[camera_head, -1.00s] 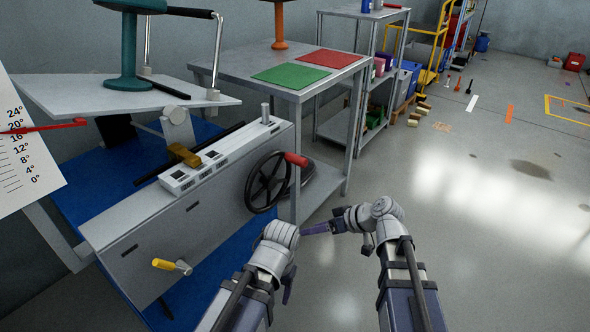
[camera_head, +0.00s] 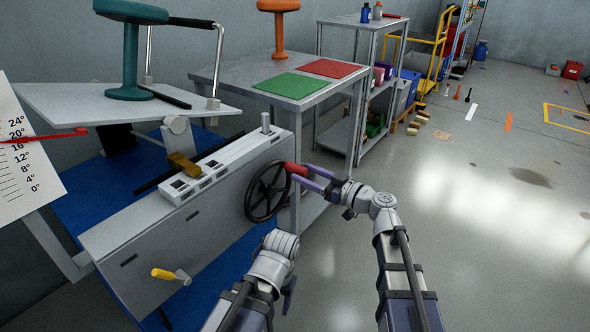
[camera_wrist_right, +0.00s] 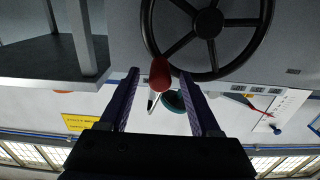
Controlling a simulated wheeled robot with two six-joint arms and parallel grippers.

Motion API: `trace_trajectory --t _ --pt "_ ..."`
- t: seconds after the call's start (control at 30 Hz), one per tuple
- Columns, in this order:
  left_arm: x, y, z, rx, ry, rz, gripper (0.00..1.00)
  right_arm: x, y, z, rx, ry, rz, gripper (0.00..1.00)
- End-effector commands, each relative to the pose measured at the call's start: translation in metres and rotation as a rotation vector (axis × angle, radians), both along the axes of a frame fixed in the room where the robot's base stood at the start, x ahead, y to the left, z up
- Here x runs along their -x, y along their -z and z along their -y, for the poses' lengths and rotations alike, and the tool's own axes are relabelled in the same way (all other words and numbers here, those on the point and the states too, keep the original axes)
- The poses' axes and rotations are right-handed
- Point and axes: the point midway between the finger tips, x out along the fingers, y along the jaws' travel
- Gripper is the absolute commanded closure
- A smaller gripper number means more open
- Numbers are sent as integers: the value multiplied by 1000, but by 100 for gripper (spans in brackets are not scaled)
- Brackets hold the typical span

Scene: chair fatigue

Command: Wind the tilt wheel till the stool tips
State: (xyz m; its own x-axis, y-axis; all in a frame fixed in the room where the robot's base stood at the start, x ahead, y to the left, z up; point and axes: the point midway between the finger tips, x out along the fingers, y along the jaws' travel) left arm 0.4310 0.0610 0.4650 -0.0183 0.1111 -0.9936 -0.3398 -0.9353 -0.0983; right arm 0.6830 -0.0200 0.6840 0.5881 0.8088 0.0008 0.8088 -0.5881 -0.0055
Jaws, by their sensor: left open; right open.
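The tilt wheel (camera_head: 267,190) is black and spoked, on the right part of the grey machine's front. Its red handle (camera_head: 295,169) sticks out at the upper right of the rim. My right gripper (camera_head: 303,178) is open at the handle; in the right wrist view the red handle (camera_wrist_right: 160,74) shows between the spread fingers. I cannot tell whether they touch it. The teal stool (camera_head: 131,55) stands upright on a grey plate (camera_head: 75,104). A red pointer (camera_head: 65,133) crosses the degree scale (camera_head: 25,180) between 16 and 20. My left gripper (camera_head: 289,291) is open and empty below the wheel.
A yellow-handled crank (camera_head: 165,274) sits low on the machine's front. Beside it is a table (camera_head: 240,68) with a green mat (camera_head: 291,85), a red mat (camera_head: 331,68) and an orange stool (camera_head: 280,30). The floor to the right is mostly clear.

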Motion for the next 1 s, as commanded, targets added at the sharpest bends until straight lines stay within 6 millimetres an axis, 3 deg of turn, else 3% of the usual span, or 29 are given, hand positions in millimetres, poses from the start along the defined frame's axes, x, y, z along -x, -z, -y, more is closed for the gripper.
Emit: trace_trajectory --t 0.3,0.67,1.0 --pt "0 0 0 0 0 0 36 -23 0 -30 1 -1 -1 36" --pt "0 0 0 0 0 0 36 -24 0 -34 0 0 -1 36" --pt "0 0 0 0 0 0 36 -24 0 -34 0 0 -1 73"
